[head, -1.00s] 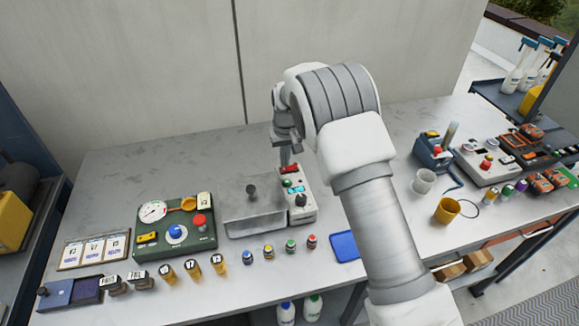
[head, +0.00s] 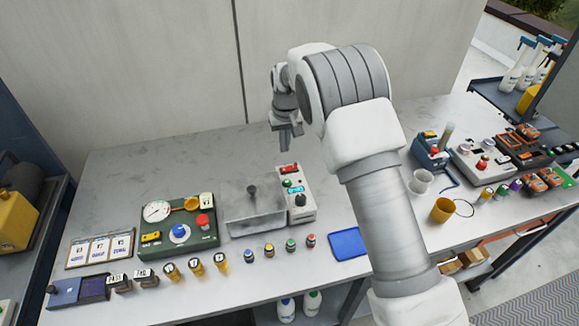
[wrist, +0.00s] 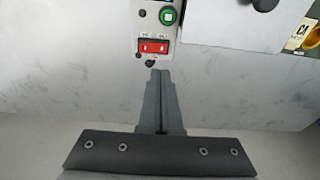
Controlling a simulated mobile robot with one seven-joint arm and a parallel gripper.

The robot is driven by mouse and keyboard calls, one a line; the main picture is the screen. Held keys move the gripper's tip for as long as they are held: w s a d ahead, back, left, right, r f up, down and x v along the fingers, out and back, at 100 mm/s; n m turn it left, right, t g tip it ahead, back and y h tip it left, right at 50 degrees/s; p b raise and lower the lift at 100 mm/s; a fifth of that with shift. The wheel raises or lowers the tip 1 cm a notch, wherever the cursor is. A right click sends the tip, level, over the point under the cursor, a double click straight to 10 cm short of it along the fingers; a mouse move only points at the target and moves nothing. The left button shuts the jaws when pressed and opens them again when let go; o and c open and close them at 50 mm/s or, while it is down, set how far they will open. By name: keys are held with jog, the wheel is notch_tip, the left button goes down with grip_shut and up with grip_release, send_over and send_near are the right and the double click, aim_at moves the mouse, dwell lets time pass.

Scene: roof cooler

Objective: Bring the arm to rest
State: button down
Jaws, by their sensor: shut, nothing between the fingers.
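My gripper (head: 284,143) hangs pointing down above the back part of the worktop, behind the grey control box (head: 297,193). Its fingers (wrist: 162,97) are together and hold nothing in the wrist view. The control box has a red rocker switch (wrist: 153,47) and a green button (wrist: 167,16), both just beyond the fingertips in that view. The fingers look apart from the box. My arm reaches across the right half of the head view and hides part of the table.
A metal lidded tank (head: 254,222) stands left of the control box. A green gauge panel (head: 177,228), a blue tray (head: 348,244) and several small bottles stand toward the front. A yellow cup (head: 443,211) and devices are at the right. The back left worktop (head: 150,170) is clear.

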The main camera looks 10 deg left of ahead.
jog(key=s+d+r+m+t, duration=0.1)
jog(key=s+d+r, duration=0.5)
jog(key=d+r, duration=0.4)
jog(key=s+d+r+m+t, duration=0.1)
jog(key=s+d+r+m, duration=0.1)
jog(key=s+d+r, duration=0.75)
jog(key=s+d+r+m+t, duration=0.1)
jog(key=s+d, duration=0.3)
jog(key=s, duration=0.5)
jog(key=s+d+r+m+t, duration=0.1)
jog(key=s+d, duration=0.4)
jog(key=s, duration=0.5)
jog(key=shift+r+h, duration=0.4)
jog(key=shift+r, duration=0.45)
jog(key=shift+s+a, duration=0.1)
jog(key=shift+a, duration=0.05)
